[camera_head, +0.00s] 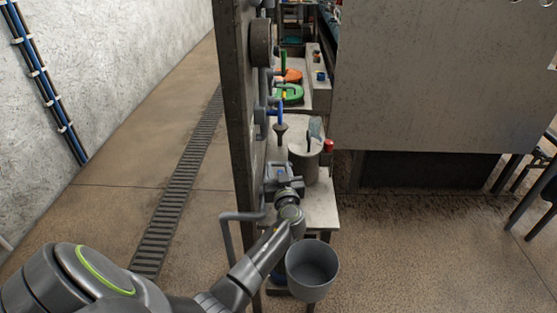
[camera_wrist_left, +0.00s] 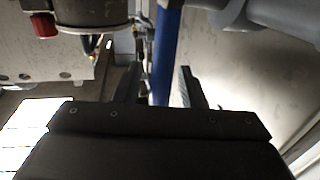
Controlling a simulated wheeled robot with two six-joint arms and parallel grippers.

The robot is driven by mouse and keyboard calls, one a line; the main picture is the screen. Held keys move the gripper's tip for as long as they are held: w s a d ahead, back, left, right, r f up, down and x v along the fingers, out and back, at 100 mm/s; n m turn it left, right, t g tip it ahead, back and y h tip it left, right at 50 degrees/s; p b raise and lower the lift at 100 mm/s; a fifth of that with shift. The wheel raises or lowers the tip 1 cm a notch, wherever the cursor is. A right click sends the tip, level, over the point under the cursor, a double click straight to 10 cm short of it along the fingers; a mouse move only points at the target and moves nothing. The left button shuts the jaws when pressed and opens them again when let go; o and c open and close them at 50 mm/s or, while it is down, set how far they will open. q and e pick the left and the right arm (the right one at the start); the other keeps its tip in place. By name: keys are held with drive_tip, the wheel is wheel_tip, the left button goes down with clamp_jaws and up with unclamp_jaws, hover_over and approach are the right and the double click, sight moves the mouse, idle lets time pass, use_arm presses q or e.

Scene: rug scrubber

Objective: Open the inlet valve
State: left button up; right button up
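A blue bar (camera_wrist_left: 166,50), which looks like a valve lever, runs down between the fingers of my left gripper (camera_wrist_left: 160,90) in the left wrist view. The fingers stand apart, one on each side of the bar. I cannot tell whether either finger touches it. In the head view my left gripper (camera_head: 279,180) is beside the upright panel (camera_head: 238,120), among its pipes, and its fingertips are hard to make out. Another blue handle (camera_head: 280,112) shows higher on the panel. Which handle belongs to the inlet valve is not clear. My right gripper is not in view.
A grey canister (camera_head: 304,168) and a red cap (camera_head: 328,146) are close right of the gripper. A grey bucket (camera_head: 312,268) is below. Grey pipes (camera_wrist_left: 285,18) are close by in the wrist view. A large metal panel (camera_head: 440,75) stands right. Floor left is clear.

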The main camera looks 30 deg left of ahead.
use_arm(q)
drive_tip(key=shift+w, duration=0.1)
clamp_jaws()
idle(0.3)
drive_tip(key=shift+r, duration=0.1)
